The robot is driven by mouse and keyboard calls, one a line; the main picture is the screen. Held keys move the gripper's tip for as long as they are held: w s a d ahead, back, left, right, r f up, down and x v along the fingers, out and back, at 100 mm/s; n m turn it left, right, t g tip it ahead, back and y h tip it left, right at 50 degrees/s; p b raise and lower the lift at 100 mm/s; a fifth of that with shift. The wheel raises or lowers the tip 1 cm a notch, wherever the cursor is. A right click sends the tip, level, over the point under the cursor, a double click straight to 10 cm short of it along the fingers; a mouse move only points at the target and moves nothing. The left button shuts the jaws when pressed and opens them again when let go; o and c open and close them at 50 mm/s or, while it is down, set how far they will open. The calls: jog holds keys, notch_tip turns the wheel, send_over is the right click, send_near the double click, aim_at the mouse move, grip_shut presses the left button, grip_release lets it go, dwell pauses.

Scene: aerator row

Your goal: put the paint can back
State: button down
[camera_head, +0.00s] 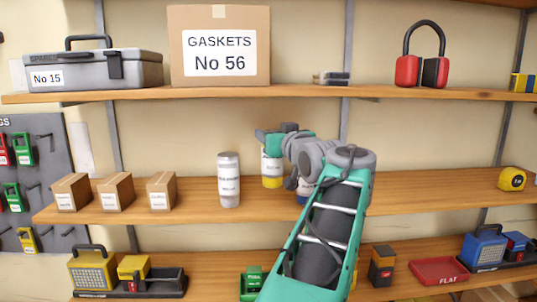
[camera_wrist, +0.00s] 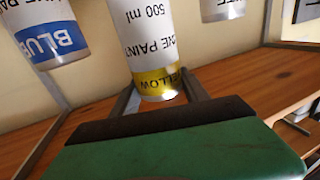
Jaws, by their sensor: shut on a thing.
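The paint can (camera_head: 272,168), white with a yellow band, is above or on the middle shelf, between the white can and my arm. In the wrist view the same can (camera_wrist: 152,50) reads "500 ml" and "YELLOW". My gripper (camera_wrist: 163,92) is shut on it, with one finger on each side. In the head view my gripper (camera_head: 272,142) is at the can's upper part. I cannot tell whether its base touches the shelf. A blue-banded can (camera_wrist: 48,32) is on one side, mostly hidden by my arm in the head view. A white-labelled can (camera_head: 229,180) is on the other.
The middle shelf (camera_head: 420,195) carries several small cartons (camera_head: 115,192) at left and a yellow tape measure (camera_head: 512,179) at far right. The shelf is bare between my arm and the tape. The upper shelf (camera_head: 290,94) holds a gaskets box (camera_head: 219,75).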

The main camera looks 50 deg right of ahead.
jog(key=w+f, duration=0.1)
jog(key=f+p, duration=0.1)
jog(key=f, duration=0.1)
jog(key=w+d+f, duration=0.1)
jog(key=f, duration=0.1)
jog(key=shift+w+f, duration=0.2)
jog(key=shift+w, duration=0.1)
jog(key=shift+s+f, duration=0.1)
jog(key=shift+f, duration=0.45)
jog(key=c, duration=0.6)
grip_release()
jog(key=shift+o, duration=0.2)
jog(key=shift+r, duration=0.15)
jog(key=shift+s+a, duration=0.1)
jog(key=shift+s, duration=0.2)
jog(key=b+v, duration=0.3)
jog(key=v, duration=0.8)
jog(key=shift+a, duration=0.15)
